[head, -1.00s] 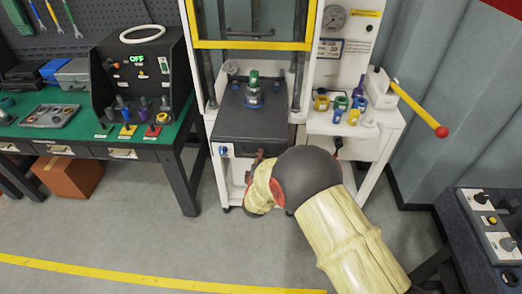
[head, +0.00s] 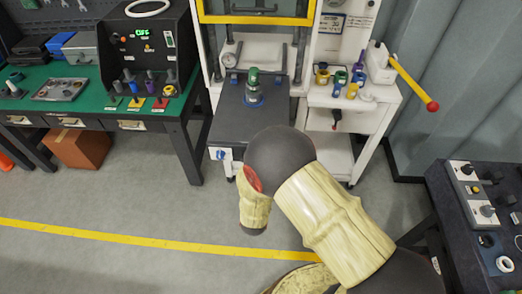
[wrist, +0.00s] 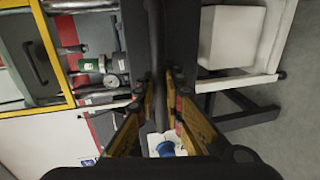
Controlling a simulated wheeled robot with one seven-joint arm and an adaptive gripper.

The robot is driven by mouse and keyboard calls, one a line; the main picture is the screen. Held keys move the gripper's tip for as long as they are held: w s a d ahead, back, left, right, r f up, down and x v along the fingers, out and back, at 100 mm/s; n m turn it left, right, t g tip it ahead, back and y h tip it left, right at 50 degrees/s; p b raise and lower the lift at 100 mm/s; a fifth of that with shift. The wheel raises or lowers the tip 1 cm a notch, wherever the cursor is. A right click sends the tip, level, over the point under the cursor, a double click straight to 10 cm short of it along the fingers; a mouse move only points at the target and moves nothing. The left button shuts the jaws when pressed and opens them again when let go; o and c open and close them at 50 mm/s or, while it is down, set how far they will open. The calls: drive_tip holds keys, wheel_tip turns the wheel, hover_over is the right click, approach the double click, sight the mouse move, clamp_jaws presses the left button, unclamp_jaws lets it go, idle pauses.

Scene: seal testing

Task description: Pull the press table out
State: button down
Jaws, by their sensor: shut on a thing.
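The press table (head: 232,125) is a dark grey sliding slab in front of the white press, with a green-topped cylindrical part (head: 252,87) standing on it. A blue knob (head: 220,154) on a white bracket shows at its front left corner. My arm hides the table's front right part and my gripper in the head view. In the wrist view my gripper (wrist: 160,80) is shut on a dark bar (wrist: 156,45), seemingly the table's handle. The blue knob also shows below the fingers in the wrist view (wrist: 165,148).
A green-topped bench (head: 90,105) stands left of the press. A white side table (head: 345,115) with coloured fittings and a red-knobbed lever (head: 414,84) is on the right. A dark control desk (head: 480,215) is at the far right. Floor in front is clear.

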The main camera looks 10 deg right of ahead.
drive_tip(key=s, duration=0.2)
drive_tip(key=s+a+p, duration=0.1)
drive_tip(key=shift+s+f, duration=0.2)
drive_tip(key=shift+s, duration=0.2)
drive_tip(key=c, duration=2.1)
unclamp_jaws()
drive_tip(key=shift+s+a, duration=0.1)
drive_tip(key=shift+s, duration=0.05)
drive_tip(key=shift+o, duration=1.1)
drive_tip(key=shift+r, duration=0.1)
drive_tip(key=v, duration=1.1)
drive_tip(key=shift+s+a, duration=0.2)
drive_tip(key=shift+s, duration=0.15)
